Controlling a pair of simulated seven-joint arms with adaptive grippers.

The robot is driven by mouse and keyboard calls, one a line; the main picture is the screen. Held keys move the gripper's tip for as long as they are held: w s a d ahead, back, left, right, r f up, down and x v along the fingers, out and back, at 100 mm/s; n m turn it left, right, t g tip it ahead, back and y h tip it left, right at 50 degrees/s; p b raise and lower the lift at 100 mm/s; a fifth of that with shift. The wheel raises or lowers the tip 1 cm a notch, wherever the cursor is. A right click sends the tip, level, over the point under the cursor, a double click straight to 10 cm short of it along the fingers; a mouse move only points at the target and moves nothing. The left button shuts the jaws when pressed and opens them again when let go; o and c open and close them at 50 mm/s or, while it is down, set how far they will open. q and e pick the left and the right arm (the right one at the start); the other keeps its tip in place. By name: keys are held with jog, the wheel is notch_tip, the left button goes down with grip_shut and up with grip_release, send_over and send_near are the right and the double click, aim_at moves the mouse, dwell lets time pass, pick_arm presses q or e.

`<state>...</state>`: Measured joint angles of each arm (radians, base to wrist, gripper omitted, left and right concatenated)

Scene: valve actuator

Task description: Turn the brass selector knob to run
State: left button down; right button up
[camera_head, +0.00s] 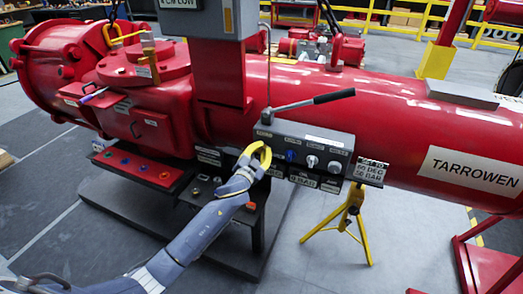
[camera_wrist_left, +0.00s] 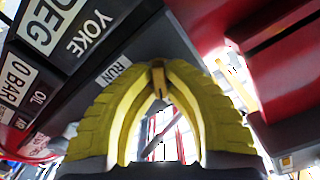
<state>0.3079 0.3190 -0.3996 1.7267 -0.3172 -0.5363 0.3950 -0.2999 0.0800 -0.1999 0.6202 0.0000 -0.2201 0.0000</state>
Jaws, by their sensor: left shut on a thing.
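My left gripper (camera_head: 262,152) comes in from the lower left and reaches the left end of the grey control panel (camera_head: 322,146). In the left wrist view its yellow fingers (camera_wrist_left: 157,66) come together at the tips, shut on the small brass selector knob (camera_wrist_left: 159,84). Only a narrow piece of the knob shows between the fingers. A white RUN label (camera_wrist_left: 117,69) is on the panel beside the fingertips. In the head view the fingers hide the knob, and which way it points cannot be told. My right gripper is not in view.
A blue knob (camera_head: 290,155) and a silver knob (camera_head: 312,161) sit right of the gripper on the panel. A lever with a black handle (camera_head: 334,96) rises above it. A large red cylinder (camera_head: 400,115) lies behind. A yellow stand (camera_head: 345,222) is below right.

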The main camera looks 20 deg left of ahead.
pick_arm(q)
jog(key=m, duration=0.5)
jog(key=shift+w+d+r+m, duration=0.1)
jog(key=shift+r+m, duration=0.2)
jog(key=shift+d+f+m, duration=0.1)
jog(key=shift+m, duration=2.4)
jog(key=c, duration=1.5)
grip_release()
jog(key=shift+f, duration=0.15)
jog(key=shift+o, duration=0.2)
jog(key=shift+f, duration=0.1)
jog(key=shift+s, duration=0.55)
jog(key=s+a, duration=0.1)
jog(key=s, duration=1)
